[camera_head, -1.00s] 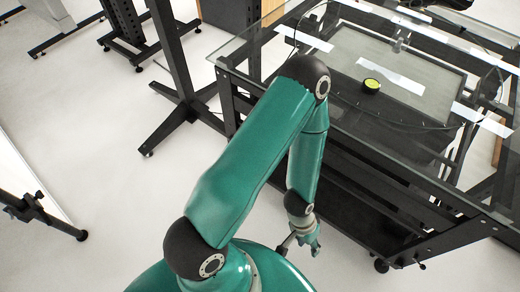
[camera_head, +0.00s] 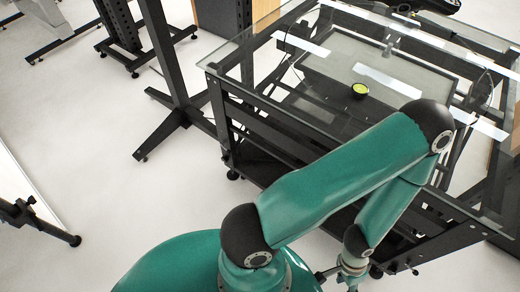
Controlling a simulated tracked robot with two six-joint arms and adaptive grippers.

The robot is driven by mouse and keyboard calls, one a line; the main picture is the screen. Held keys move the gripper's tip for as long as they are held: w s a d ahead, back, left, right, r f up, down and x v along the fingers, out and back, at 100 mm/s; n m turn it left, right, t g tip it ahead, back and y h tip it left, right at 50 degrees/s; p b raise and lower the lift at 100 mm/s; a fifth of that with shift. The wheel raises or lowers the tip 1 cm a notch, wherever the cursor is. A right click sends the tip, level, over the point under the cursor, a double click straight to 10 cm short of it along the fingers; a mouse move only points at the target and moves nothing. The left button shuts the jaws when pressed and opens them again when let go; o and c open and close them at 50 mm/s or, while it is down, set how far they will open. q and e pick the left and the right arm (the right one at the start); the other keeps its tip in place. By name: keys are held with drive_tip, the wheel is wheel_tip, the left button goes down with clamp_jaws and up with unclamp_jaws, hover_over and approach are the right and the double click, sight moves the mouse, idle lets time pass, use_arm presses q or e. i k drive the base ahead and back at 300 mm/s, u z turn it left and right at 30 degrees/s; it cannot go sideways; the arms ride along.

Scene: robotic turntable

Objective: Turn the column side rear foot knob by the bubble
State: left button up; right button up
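The bubble level (camera_head: 361,90) is a small round black cup with a yellow-green face on the glass top. The turntable frame (camera_head: 300,135) is black, under a clear glass top with white strips. A small foot (camera_head: 233,175) shows under its left corner, and another (camera_head: 376,271) shows low at the front. I cannot tell which foot is the column side rear one. My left arm reaches right in front of the table. Its gripper (camera_head: 351,286) is at the bottom edge, partly cut off, near the front foot; its fingers are not clear. My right gripper is not in view.
A black post with splayed feet (camera_head: 165,120) stands left of the table. Another black stand (camera_head: 125,40) is behind it. A tripod-like leg (camera_head: 40,222) is at the far left. Pale floor between them is free.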

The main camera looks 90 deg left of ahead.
sight(225, 159)
drive_tip(key=u, duration=0.25)
drive_tip(key=k, duration=2.05)
drive_tip(key=z, duration=1.3)
drive_tip(key=i, duration=0.1)
drive_tip(key=u, duration=3.9)
drive_tip(key=i, duration=1.05)
drive_tip(key=z, duration=0.25)
